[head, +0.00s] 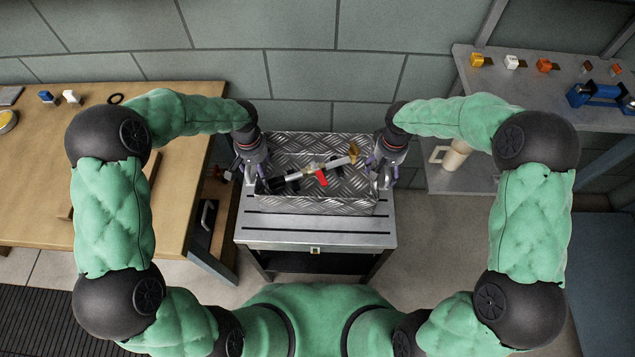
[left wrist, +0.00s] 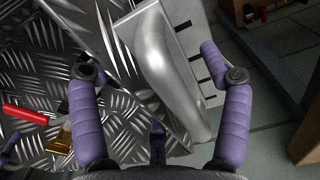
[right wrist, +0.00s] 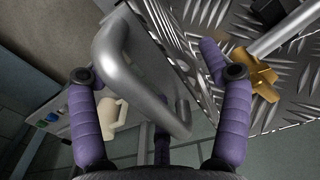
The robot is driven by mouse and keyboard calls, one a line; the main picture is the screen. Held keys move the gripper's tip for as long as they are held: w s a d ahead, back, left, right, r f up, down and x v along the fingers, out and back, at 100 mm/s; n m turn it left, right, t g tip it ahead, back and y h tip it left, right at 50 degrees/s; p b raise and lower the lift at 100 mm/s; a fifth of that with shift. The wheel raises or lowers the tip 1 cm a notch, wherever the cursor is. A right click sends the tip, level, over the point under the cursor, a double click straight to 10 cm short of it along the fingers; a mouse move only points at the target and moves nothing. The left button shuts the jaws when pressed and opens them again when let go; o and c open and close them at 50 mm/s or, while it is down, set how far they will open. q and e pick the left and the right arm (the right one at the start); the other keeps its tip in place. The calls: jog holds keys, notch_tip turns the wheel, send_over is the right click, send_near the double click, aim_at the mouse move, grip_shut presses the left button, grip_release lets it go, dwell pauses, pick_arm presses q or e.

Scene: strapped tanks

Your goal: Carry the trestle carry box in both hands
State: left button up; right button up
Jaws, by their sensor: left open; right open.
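The trestle carry box (head: 330,197) is a diamond-plate metal box, open at the top, standing on a grey slotted stand (head: 315,232). Inside it lie a grey pipe piece with a brass end (head: 353,152), a red-handled part (head: 321,178) and black parts. My left gripper (head: 246,170) is open at the box's left end; in the left wrist view its fingers stand on either side of a smooth metal handle (left wrist: 165,80). My right gripper (head: 384,174) is open at the right end; in the right wrist view a bent tube handle (right wrist: 125,65) lies between its fingers. Neither is closed on a handle.
A wooden workbench (head: 190,110) stands at left, with small blue and white items on it. A grey shelf (head: 500,72) at right holds several small coloured fittings, and a cream mug-like item (head: 455,157) sits lower. A tiled wall is behind; floor shows beside the stand.

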jog(key=shift+r, duration=0.1)
pick_arm(q)
notch_tip(320, 180, up, 12)
pick_arm(e)
notch_tip(320, 180, up, 12)
jog(key=shift+f, duration=0.1)
dwell(0.7)
dwell(0.4)
